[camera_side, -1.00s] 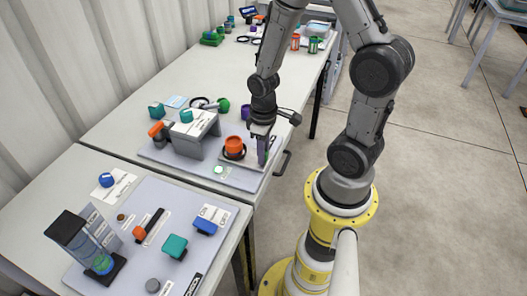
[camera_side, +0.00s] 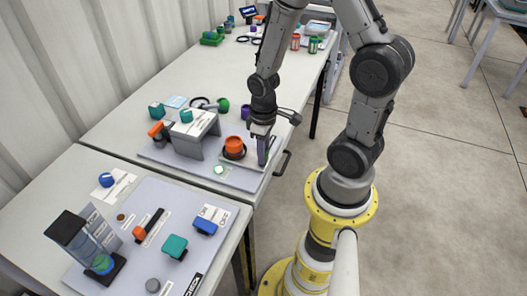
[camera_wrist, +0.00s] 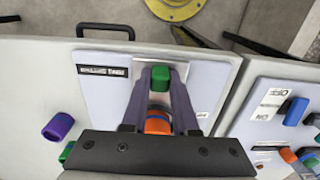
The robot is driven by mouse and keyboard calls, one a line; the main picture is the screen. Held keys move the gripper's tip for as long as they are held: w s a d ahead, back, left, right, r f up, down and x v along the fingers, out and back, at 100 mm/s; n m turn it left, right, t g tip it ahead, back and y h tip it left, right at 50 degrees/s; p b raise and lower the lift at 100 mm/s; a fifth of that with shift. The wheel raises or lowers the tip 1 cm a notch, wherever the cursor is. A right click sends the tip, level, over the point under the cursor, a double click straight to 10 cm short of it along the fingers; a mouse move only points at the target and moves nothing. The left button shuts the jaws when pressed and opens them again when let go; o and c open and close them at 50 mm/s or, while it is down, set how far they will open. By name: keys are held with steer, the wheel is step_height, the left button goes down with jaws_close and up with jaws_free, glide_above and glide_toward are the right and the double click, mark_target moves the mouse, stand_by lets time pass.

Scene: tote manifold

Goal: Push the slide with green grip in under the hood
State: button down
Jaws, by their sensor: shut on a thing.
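The hood (camera_side: 197,124) is a grey bridge-like cover on the nearer board of the far table. The slide (camera_side: 247,163) is a pale plate to its right, out from under the hood, carrying an orange cup (camera_side: 234,145) in a dark ring. The cup also shows in the wrist view (camera_wrist: 158,124). My gripper (camera_side: 264,158) points down at the slide's right end. In the wrist view my gripper (camera_wrist: 161,76) is shut on the slide's green grip (camera_wrist: 161,75), one finger on each side. The hood is not clearly visible in the wrist view.
A second board (camera_side: 150,215) with several controls fills the near table.

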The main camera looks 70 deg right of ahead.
mark_target(226, 141)
steer(key=w, duration=1.1)
steer(key=shift+w+r, duration=0.1)
steer(key=shift+w, duration=0.25)
steer(key=c, duration=0.8)
jaws_free()
steer(key=shift+o, duration=0.6)
steer(key=shift+s, duration=0.1)
step_height(226, 141, up, 14)
